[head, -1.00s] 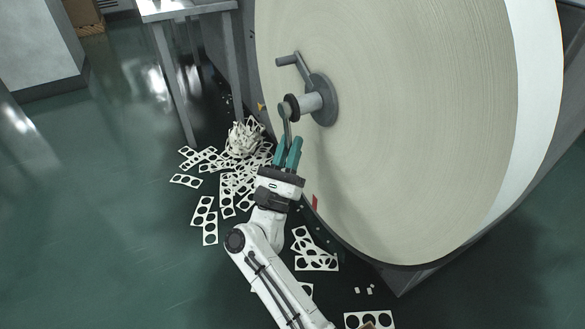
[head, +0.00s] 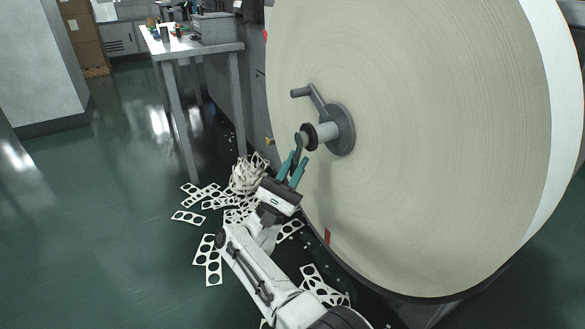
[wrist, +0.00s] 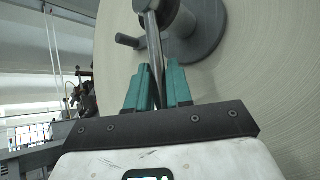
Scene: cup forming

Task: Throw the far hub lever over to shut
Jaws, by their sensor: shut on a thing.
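The hub (head: 343,130) is a grey round flange with a short shaft standing out from the middle of the big paper roll. A metal lever (head: 298,146) hangs down and a little left from the dark outer end of this shaft. My gripper (head: 297,157), with teal fingers, is shut on that lever below the shaft end. In the wrist view the lever (wrist: 155,40) runs up from between the fingers to the hub. A second arm with a grey handle (head: 300,92) points up and left from the flange; my gripper is apart from it. The gripped part is mostly hidden.
The large paper roll (head: 430,130) fills the right side, close to my gripper. Punched card scraps (head: 207,262) and a heap of scrap (head: 248,175) lie on the floor. A metal table (head: 205,51) with small items stands at the upper left. The floor at left is clear.

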